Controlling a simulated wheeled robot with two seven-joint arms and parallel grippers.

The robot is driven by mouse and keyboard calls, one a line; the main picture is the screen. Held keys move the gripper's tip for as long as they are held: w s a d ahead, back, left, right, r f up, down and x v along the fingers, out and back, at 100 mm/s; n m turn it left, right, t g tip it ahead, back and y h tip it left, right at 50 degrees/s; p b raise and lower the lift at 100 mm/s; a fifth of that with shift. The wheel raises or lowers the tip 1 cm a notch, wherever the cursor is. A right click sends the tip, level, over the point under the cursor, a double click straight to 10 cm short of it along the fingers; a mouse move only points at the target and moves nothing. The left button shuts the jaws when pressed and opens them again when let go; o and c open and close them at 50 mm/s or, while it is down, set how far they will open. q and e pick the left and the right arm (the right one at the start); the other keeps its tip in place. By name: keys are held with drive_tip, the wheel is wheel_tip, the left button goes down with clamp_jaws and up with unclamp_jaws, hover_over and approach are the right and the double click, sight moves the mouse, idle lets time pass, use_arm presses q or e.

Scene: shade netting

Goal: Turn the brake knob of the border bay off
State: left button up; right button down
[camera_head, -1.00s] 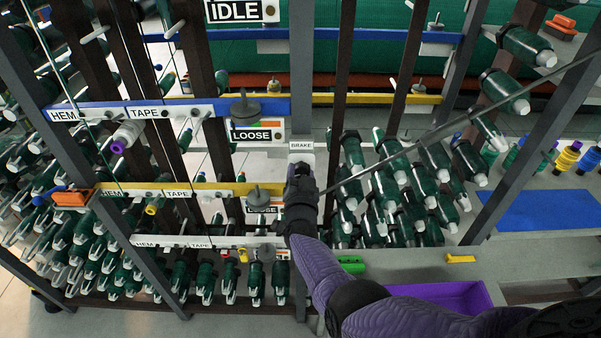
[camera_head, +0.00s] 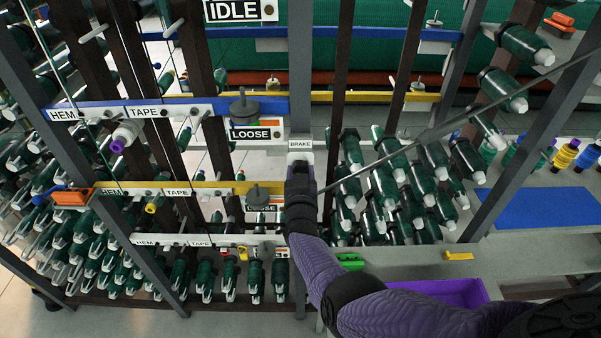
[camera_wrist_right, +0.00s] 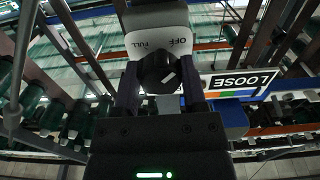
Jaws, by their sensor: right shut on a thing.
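The white brake plate (camera_head: 301,146), labelled BRAKE, is on the grey upright in the middle of the head view. My right gripper (camera_head: 300,172) is just below that label and covers the knob there. In the right wrist view, the dark round knob (camera_wrist_right: 158,70) sits on the white plate (camera_wrist_right: 157,20), with OFF and FULL printed upside down. A short white mark shows on the knob's face. The fingers of my right gripper (camera_wrist_right: 160,88) stand either side of the knob, shut on it. My left gripper is not in view.
A LOOSE sign (camera_head: 255,132) and a grey weight (camera_head: 244,108) are left of the upright. Blue and yellow rails cross the rack. Green bobbins (camera_head: 395,190) crowd the right side. A purple tray (camera_head: 450,292) and a blue mat (camera_head: 548,208) lie lower right.

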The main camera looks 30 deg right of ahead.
drive_tip(key=shift+f, duration=0.1)
drive_tip(key=shift+c, duration=0.7)
unclamp_jaws()
drive_tip(key=p+v, duration=0.2)
drive_tip(key=r+p+v, duration=0.1)
drive_tip(key=p+v, duration=0.1)
drive_tip(key=shift+s+a, duration=0.15)
drive_tip(key=shift+s, duration=0.15)
drive_tip(key=p, duration=0.3)
approach(300, 172)
drive_tip(key=shift+f, duration=0.35)
